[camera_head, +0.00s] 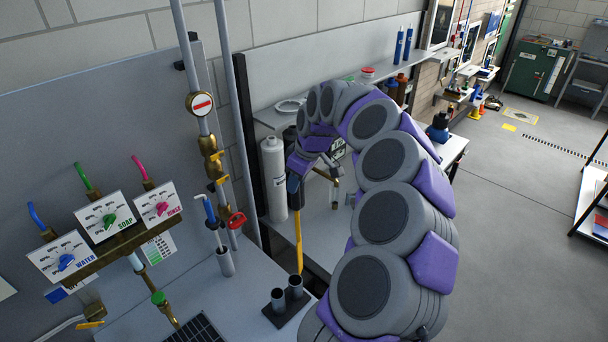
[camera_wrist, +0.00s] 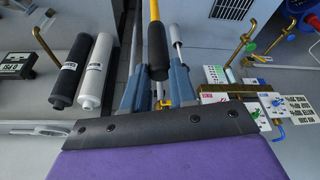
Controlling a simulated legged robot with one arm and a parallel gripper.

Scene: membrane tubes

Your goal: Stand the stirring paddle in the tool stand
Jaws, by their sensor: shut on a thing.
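The stirring paddle has a yellow shaft (camera_head: 299,245) and a black handle (camera_wrist: 157,48). My gripper (camera_head: 293,186) is shut on the handle, which lies between the blue-grey fingers (camera_wrist: 154,88) in the wrist view. The paddle hangs nearly upright in the head view, yellow part down. The visible lower end of the shaft shows just above the right tube (camera_head: 295,287). I cannot tell whether it is over the tube or behind it.
A blue-handled tool stands in a grey holder (camera_head: 226,263) left of the tubes, near a pipe with a red valve handle (camera_head: 236,220). A white cylinder (camera_head: 273,178) stands behind my gripper. Dosing panels (camera_head: 104,217) are at left. The bench front by the stand is partly clear.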

